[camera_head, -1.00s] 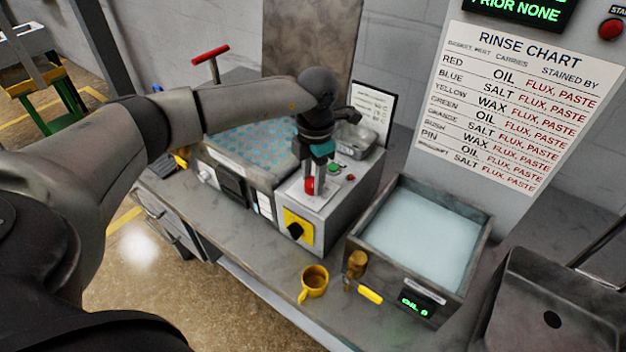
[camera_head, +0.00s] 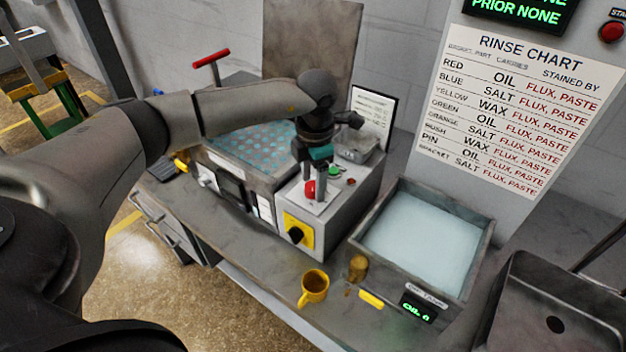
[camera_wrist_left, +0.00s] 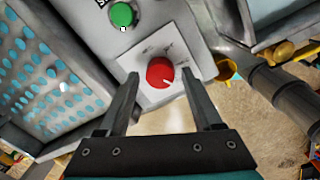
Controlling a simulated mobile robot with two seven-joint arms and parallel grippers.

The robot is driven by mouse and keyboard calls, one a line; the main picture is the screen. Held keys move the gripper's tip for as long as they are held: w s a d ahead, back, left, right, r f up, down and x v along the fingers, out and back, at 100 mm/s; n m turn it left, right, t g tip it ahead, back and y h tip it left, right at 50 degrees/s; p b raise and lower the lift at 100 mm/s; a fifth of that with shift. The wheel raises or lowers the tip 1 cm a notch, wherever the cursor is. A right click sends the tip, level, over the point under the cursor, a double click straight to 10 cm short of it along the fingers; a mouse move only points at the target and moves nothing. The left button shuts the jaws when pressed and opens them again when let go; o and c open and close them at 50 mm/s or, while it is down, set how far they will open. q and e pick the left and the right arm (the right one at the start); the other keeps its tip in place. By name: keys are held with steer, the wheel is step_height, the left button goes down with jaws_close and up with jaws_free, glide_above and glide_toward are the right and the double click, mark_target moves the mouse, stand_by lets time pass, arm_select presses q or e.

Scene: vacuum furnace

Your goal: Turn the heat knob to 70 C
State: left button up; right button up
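The red heat knob (camera_head: 309,189) sits on a pale marked plate on top of the grey control box (camera_head: 350,196). In the left wrist view the knob (camera_wrist_left: 160,73) shows a small white pointer mark at its lower right; the dial lettering is too small to read. My left gripper (camera_head: 313,193) points down at the knob. In the left wrist view its two fingers (camera_wrist_left: 163,104) are spread apart, one on each side of the knob, with visible gaps and nothing held. My right gripper is not in view.
A green button (camera_head: 334,171) and a small red button (camera_head: 351,181) lie beside the knob. A yellow plate with a black switch (camera_head: 296,235) is on the box front. A perforated tank (camera_head: 225,170) is left, a liquid-filled tank (camera_head: 420,235) right. A yellow mug (camera_head: 314,285) stands in front.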

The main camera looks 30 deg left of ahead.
arm_select(q)
steer(key=shift+o, duration=0.4)
step_height(320, 180, up, 15)
steer(key=b, duration=0.1)
steer(key=shift+s+d, duration=0.25)
steer(key=shift+d, duration=0.15)
